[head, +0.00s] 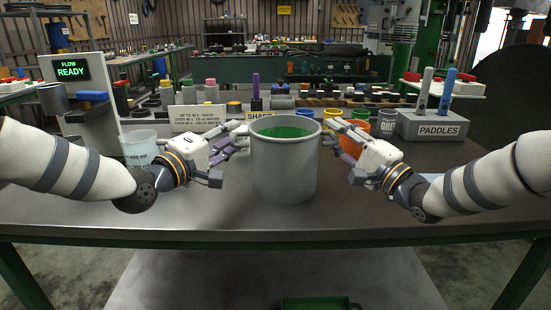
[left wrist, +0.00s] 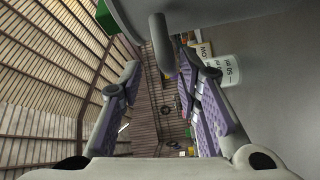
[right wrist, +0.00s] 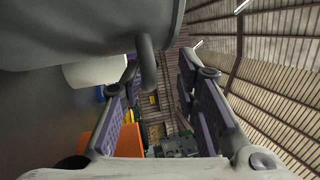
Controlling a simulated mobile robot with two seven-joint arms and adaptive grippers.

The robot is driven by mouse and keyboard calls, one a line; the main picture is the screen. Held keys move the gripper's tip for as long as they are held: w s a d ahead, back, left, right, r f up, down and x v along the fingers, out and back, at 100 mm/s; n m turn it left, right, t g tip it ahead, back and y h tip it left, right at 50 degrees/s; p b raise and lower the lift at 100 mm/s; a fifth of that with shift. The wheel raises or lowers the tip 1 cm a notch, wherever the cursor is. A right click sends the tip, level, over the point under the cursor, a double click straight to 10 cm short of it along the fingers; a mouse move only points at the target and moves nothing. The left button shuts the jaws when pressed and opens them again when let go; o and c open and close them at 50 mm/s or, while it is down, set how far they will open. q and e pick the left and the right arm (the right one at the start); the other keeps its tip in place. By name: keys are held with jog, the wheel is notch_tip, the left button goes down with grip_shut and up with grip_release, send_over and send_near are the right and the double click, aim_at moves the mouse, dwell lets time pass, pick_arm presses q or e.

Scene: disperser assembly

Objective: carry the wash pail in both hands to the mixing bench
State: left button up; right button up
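The wash pail (head: 284,170) is a grey metal pail with green inside, upright on the near part of the bench top (head: 215,215). My left gripper (head: 232,138) is at its left side and my right gripper (head: 333,138) at its right side, both near rim height. In the left wrist view a grey handle (left wrist: 160,45) of the pail hangs between spread purple-padded fingers. In the right wrist view the other handle (right wrist: 147,65) likewise sits between open fingers. Neither gripper visibly clamps its handle.
A measuring beaker (head: 139,147) stands left behind my left arm. An orange cup (head: 353,137) is close behind my right gripper. A paddle stand (head: 437,125), signs and several bottles line the back. A green tray (head: 315,303) shows below the bench. Bare bench top lies before the pail.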

jog(key=shift+r, duration=0.1)
jog(key=shift+s+d, duration=0.25)
pick_arm(q)
jog(key=v, duration=0.9)
jog(key=shift+s, duration=0.3)
pick_arm(e)
jog(key=v, duration=1.1)
pick_arm(q)
jog(key=shift+a, duration=0.1)
pick_arm(e)
jog(key=shift+s+d+f, duration=0.1)
jog(key=shift+s+f, duration=0.1)
